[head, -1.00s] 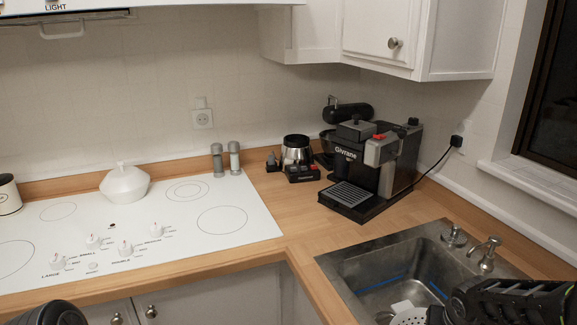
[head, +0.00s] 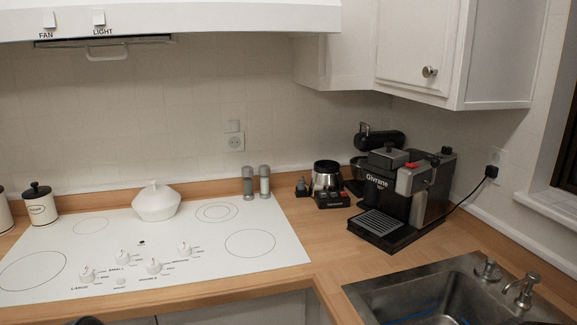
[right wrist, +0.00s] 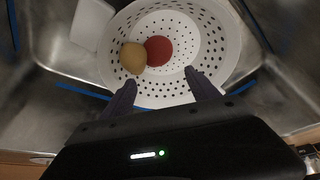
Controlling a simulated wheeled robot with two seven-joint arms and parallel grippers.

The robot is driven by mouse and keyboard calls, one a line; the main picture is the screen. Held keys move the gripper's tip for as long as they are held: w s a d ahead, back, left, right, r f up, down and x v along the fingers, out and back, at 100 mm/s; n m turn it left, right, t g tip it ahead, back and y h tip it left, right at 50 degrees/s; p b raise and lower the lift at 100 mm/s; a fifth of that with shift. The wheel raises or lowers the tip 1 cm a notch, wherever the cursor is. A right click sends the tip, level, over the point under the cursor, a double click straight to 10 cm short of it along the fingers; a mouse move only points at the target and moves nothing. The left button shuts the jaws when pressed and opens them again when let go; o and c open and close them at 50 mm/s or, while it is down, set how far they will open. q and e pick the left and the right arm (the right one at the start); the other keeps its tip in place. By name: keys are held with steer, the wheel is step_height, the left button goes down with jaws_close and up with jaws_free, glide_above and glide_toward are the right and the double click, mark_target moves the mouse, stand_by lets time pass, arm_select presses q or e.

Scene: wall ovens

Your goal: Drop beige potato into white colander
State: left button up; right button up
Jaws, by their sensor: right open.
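The white colander (right wrist: 215,50), with round holes, sits in the metal sink in the right wrist view. The beige potato (right wrist: 133,57) lies inside it, towards its left side, against a round red item (right wrist: 159,50). My right gripper (right wrist: 162,88) is open and empty, its two dark fingers apart over the colander's near rim. The potato is beyond the fingertips and clear of them. In the head view the colander and potato are out of frame. My left gripper is not in view.
The sink (head: 450,292) with its faucet (head: 522,290) is at the lower right. A coffee machine (head: 405,195) stands behind it. A white cooktop (head: 145,250) with a lidded white pot (head: 156,202) is on the left. A white block (right wrist: 92,24) lies beside the colander.

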steer(key=v, duration=0.7)
steer(key=shift+r, duration=0.35)
steer(key=shift+s, duration=0.1)
